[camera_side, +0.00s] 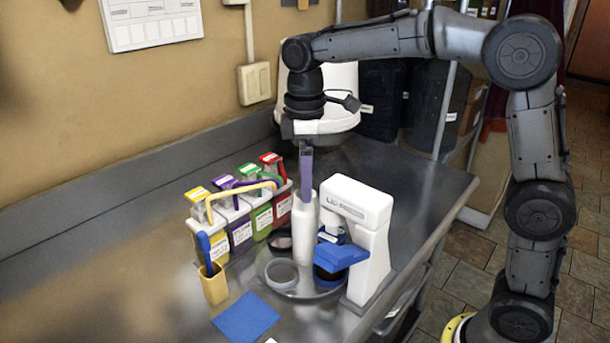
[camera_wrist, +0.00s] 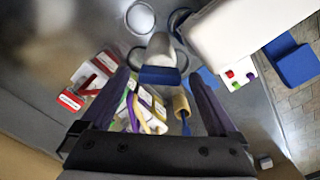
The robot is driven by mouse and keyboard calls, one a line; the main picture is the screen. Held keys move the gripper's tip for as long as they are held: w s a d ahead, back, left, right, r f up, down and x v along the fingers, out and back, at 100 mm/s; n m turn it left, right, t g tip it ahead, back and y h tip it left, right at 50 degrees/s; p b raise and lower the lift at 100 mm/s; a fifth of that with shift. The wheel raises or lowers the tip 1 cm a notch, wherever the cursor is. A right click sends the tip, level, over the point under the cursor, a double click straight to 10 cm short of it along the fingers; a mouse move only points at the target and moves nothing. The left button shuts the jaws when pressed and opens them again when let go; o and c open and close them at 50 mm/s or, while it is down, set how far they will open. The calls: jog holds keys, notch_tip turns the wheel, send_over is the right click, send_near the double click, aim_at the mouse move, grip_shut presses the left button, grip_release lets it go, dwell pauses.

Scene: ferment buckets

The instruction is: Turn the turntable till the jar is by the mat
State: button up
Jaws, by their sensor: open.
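The round metal turntable (camera_side: 300,292) sits on the steel bench, partly hidden by the white machine. A shallow, light-rimmed round jar (camera_side: 281,273) is on its front left, and dark round vessels sit at its back left (camera_side: 279,241) and right (camera_side: 327,277). I cannot tell which is the task's jar. A tall white bottle (camera_side: 303,218) stands upright among them. The blue mat (camera_side: 246,318) lies flat in front, to the left, apart from the turntable. My gripper (camera_side: 306,172) points down above the bottle; the wrist view shows its purple fingers (camera_wrist: 160,75) apart. Contact with the bottle is unclear.
The white machine (camera_side: 375,250) with a blue platform (camera_side: 341,256) stands close on the right. Several colour-labelled containers (camera_side: 240,222) with a yellow handle line the left. A tan cup (camera_side: 213,285) holding a blue tool stands near the mat.

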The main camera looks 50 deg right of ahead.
jog(key=shift+f, duration=0.15)
jog(key=shift+c, duration=0.3)
grip_shut()
